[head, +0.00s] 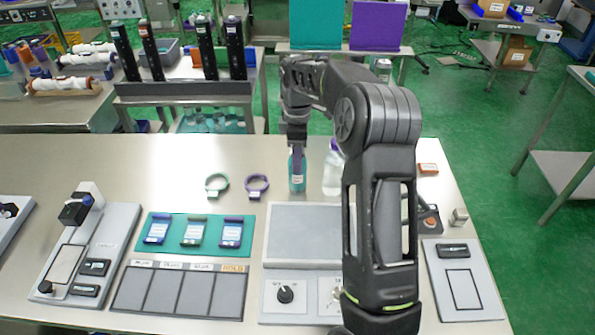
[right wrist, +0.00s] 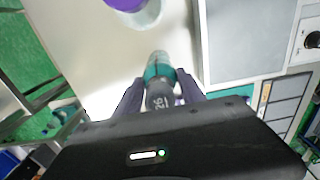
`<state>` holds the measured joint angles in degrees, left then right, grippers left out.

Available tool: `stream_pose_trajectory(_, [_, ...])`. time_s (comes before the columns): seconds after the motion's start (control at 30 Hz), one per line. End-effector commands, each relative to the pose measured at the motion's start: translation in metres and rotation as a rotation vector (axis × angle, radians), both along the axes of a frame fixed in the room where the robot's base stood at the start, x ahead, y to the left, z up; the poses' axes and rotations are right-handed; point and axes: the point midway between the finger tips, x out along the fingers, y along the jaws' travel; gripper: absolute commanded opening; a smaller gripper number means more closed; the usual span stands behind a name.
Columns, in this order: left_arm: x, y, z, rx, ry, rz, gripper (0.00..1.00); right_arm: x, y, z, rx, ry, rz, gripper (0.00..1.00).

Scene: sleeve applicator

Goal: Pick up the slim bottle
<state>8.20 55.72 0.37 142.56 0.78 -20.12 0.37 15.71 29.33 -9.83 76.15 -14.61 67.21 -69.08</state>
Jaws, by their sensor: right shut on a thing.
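The slim teal bottle (head: 297,181) stands upright on the metal table, left of a clear bottle with a purple cap (head: 333,178). My right gripper (head: 297,155) reaches down over it and is shut on its upper part. In the right wrist view the teal bottle (right wrist: 159,66) and its grey cap sit between the two dark fingers of my right gripper (right wrist: 160,92). The clear bottle also shows at the top of the right wrist view (right wrist: 149,16), apart from the fingers. I cannot tell if the teal bottle's base touches the table. My left gripper is not in view.
Green and purple rings (head: 257,186) lie left of the teal bottle. A grey platform device (head: 303,219) stands in front, and a teal mat (head: 151,244) with several labelled items lies front left. The table is clear behind the rings.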

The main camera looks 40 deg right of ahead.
Motion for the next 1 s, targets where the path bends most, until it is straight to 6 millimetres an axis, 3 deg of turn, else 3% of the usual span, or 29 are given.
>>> stream_pose_trajectory(0.1, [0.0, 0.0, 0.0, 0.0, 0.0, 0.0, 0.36, 0.0, 0.0, 0.0, 0.001, 0.001, 0.0, 0.0])
stream_pose_trajectory(0.67, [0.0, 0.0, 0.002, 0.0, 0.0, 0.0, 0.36, 0.0, 0.0, 0.002, 0.0, -0.001, 0.0, 0.0])
stream_pose_trajectory(0.77, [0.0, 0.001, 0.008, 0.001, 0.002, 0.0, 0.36, 0.0, 0.0, 0.01, 0.0, -0.001, 0.0, 0.0])
stream_pose_trajectory(1.0, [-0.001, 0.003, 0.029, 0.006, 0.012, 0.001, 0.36, 0.001, 0.0, 0.048, 0.0, -0.004, 0.0, 0.0])
